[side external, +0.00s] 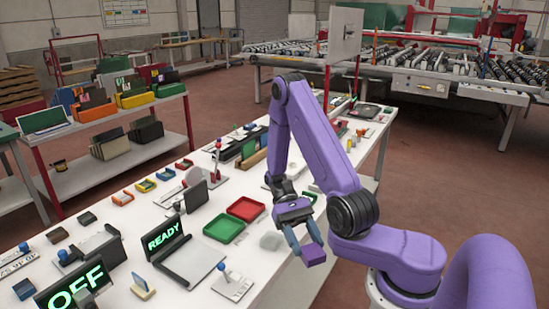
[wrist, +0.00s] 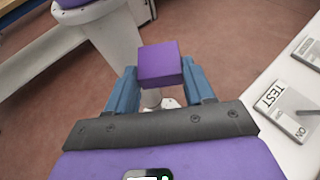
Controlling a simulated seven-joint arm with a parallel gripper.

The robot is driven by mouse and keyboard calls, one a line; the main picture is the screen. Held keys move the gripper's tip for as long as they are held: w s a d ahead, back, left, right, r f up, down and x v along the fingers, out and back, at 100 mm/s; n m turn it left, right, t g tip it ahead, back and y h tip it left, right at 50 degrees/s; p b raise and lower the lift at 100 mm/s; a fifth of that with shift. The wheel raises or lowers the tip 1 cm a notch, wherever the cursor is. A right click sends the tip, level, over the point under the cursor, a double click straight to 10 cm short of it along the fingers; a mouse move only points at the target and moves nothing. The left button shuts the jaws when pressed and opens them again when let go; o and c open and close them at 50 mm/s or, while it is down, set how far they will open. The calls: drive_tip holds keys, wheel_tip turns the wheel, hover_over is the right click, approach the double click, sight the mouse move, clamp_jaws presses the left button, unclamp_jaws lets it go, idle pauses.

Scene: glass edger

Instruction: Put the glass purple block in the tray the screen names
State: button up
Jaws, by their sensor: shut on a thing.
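A purple block (side external: 314,254) is held between the blue fingers of my gripper (side external: 302,233), off the front edge of the white table. In the wrist view the purple block (wrist: 159,63) sits between the fingertips. A red tray (side external: 246,209) and a green tray (side external: 224,228) lie side by side on the table, left of my gripper. One screen (side external: 165,238) reads "READY" in green, and another screen (side external: 70,292) at the lower left reads "OFF". No tray name is readable on either screen.
A blue-knobbed lever (side external: 230,282) stands at the front. Small coloured holders (side external: 145,186) line the table's back. A card reading "TEST" (wrist: 285,105) lies on the table in the wrist view.

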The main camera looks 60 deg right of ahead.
drive_tip(key=w+d+n+t+h, duration=0.1)
drive_tip(key=w+d+n+h, duration=0.2)
drive_tip(key=d+n+h, duration=0.55)
drive_tip(key=w+d+n+h, duration=0.3)
drive_tip(key=d+n+h, duration=0.4)
drive_tip(key=d+h, duration=0.2)
drive_tip(key=w+d+r+n+t+h, duration=0.3)
drive_tip(key=w+d+n+t+h, duration=0.1)
drive_tip(key=w+n+t, duration=0.4)
drive_tip(key=n+t+y, duration=0.1)
drive_tip(key=n+t, duration=0.5)
drive_tip(key=t, duration=0.2)
hover_over(240, 184)
drive_tip(key=f, duration=0.6)
drive_tip(key=shift+s+f, duration=0.2)
drive_tip(key=shift+f, duration=0.1)
drive_tip(key=shift+w+d+f+g, duration=0.1)
drive_tip(key=shift+w+f+g, duration=0.1)
drive_tip(key=shift+f+g, duration=0.15)
drive_tip(key=shift+f, duration=1.45)
drive_tip(key=shift+f, duration=0.15)
